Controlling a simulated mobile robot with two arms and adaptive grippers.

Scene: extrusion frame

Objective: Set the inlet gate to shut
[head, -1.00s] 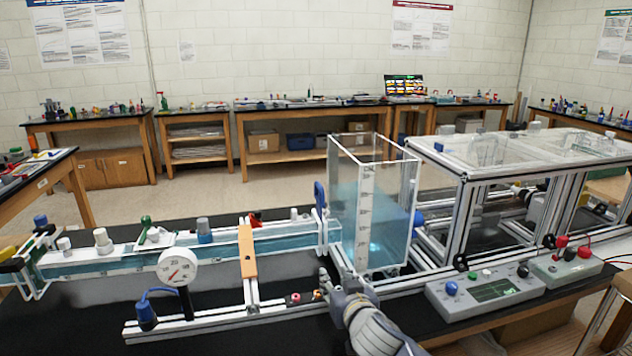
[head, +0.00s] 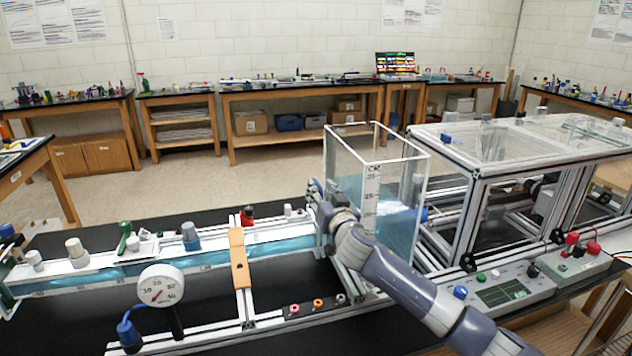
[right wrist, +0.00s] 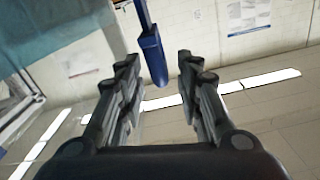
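The clear water tank (head: 397,187) stands upright at the right end of the water channel (head: 180,257). A blue lever (right wrist: 152,55), which looks like the inlet gate's handle, hangs between the fingers in the right wrist view. Its tip lies between the fingers, with gaps on both sides. In the head view my right gripper (head: 326,200) is at the tank's left side, where the channel meets it, and hides most of the lever there. My right gripper (right wrist: 158,95) is open. My left gripper is out of view.
A round gauge (head: 161,286) and an orange crosspiece (head: 239,258) are on the channel to the left. A clear-topped frame (head: 470,205) and a control box (head: 505,289) stand right of the tank. Another blue part (head: 421,214) shows at the tank's right side.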

